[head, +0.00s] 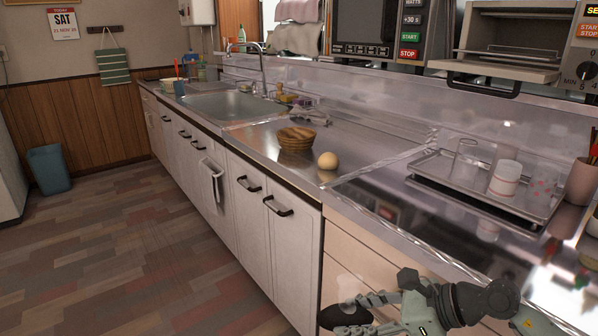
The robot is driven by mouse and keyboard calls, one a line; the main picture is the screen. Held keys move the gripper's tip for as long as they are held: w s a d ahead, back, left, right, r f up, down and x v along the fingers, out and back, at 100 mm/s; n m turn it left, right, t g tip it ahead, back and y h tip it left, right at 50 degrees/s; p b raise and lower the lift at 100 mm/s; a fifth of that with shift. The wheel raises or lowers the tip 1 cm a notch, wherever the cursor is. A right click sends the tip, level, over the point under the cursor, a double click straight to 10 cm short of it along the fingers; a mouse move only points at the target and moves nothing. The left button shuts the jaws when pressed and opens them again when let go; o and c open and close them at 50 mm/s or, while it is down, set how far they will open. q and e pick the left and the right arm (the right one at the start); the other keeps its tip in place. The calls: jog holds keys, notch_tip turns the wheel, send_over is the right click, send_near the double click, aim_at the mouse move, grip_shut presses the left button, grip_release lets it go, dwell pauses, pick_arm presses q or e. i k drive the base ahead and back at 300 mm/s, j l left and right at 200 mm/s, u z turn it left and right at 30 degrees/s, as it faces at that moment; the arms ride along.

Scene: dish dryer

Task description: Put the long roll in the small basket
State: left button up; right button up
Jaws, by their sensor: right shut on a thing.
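The small basket (295,138), a round brown woven bowl shape, stands upright on the steel counter near the middle of the head view. It looks empty, though its inside shows only partly. My right gripper (362,314) is at the bottom edge, in front of the drawers and well apart from the basket. It is shut on a dark, elongated, rounded thing, which I take to be the long roll (341,317). Part of the roll is hidden by the fingers. My left gripper is out of view.
A round tan roll (328,160) lies on the counter just right of the basket. A metal tray (420,177) with glasses and a cup (505,178) stands at the right. The sink (230,104) is farther back. Counter around the basket is mostly clear.

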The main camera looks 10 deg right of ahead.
aim_at(295, 148)
jog(key=i+j+z, duration=0.1)
jog(key=i+j, duration=0.15)
jog(key=i+j+z, duration=0.25)
jog(key=i+j, duration=0.2)
jog(key=j, duration=0.2)
jog(key=i+j+z, duration=0.1)
jog(key=j, duration=0.25)
jog(key=i+j+z, duration=0.15)
jog(key=i+j, duration=0.15)
jog(key=i+j+z, duration=0.1)
jog(key=j, duration=0.35)
jog(key=i+j+z, duration=0.15)
jog(key=j, duration=0.25)
jog(key=i, duration=0.05)
